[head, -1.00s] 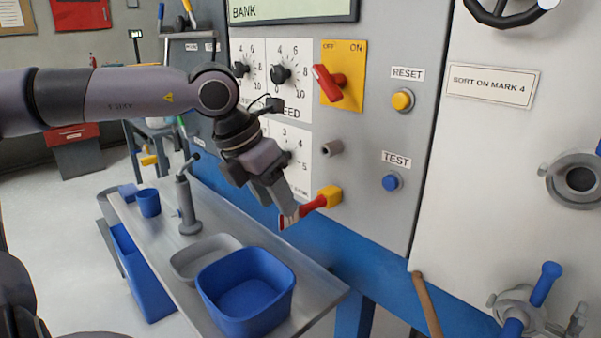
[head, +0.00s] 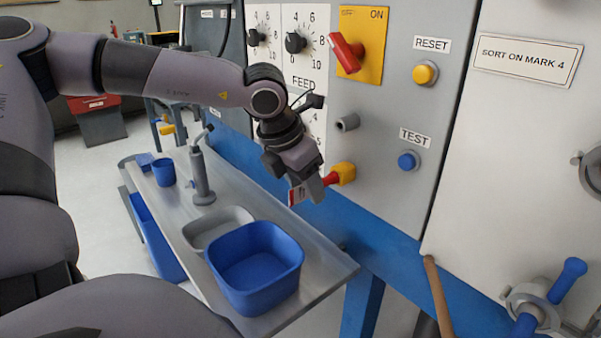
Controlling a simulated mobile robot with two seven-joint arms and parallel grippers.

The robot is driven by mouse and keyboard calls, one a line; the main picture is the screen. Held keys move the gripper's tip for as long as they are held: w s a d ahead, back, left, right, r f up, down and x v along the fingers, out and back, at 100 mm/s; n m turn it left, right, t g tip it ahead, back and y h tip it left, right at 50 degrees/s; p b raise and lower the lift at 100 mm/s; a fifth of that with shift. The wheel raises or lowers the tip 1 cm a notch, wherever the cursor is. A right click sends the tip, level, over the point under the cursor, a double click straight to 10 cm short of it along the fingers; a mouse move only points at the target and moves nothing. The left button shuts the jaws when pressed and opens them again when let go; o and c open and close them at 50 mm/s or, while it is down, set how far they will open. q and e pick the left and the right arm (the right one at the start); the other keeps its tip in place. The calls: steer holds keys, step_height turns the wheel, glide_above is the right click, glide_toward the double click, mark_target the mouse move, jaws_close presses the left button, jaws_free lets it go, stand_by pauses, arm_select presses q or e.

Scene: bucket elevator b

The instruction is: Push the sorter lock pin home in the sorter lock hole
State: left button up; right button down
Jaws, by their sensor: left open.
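My left gripper (head: 307,193) is open at the lower part of the grey control panel. Its fingers are at a red bar (head: 331,180) that sticks out from a yellow block (head: 344,173) on the panel. They cover part of the bar, and I cannot tell whether they touch it. The bar's outer end, red with a pale patch, shows left of the fingers. A short grey tube (head: 348,122) sticks out of the panel above the block. No label names the sorter lock pin or its hole, so I cannot tell which parts they are. My right gripper is out of view.
A metal bench (head: 325,283) below holds a blue bin (head: 255,267), a grey tray (head: 212,228) and a blue cup (head: 164,172). Red switch (head: 346,53), RESET button (head: 425,73) and TEST button (head: 408,160) are on the panel. A wooden handle (head: 438,297) stands at lower right.

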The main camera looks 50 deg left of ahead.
arm_select(q)
steer(key=shift+f, duration=0.1)
steer(key=shift+c, duration=0.3)
jaws_close()
steer(key=shift+s+b, duration=0.4)
steer(key=shift+s, duration=0.1)
steer(key=shift+s, duration=0.1)
steer(key=shift+s+a+b, duration=0.15)
steer(key=shift+s+b, duration=0.3)
steer(key=shift+s, duration=0.9)
steer(key=shift+s+a+b, duration=0.1)
steer(key=shift+s+b, duration=0.35)
steer(key=shift+s, duration=0.9)
